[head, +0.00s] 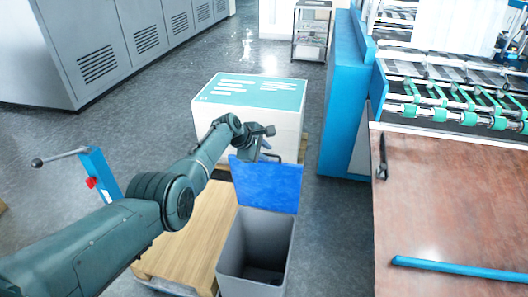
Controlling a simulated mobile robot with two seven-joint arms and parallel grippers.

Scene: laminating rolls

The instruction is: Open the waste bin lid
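The grey waste bin (232,254) stands on the floor at the lower middle of the head view, and I can see down into its dark inside. Its blue lid (268,185) is raised, standing roughly upright at the bin's far edge. My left gripper (264,142) is just above the lid's top edge, partly behind it or close to it. I cannot tell whether it touches the lid. Its fingers are too small and partly hidden to show their opening. My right gripper is not in view.
A wooden pallet-like block (195,235) stands left of the bin. A white stack with a teal top (250,92) is behind it. A blue-framed machine (345,95) and a brown table (445,220) are at the right. A blue post with a lever (100,172) is at left.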

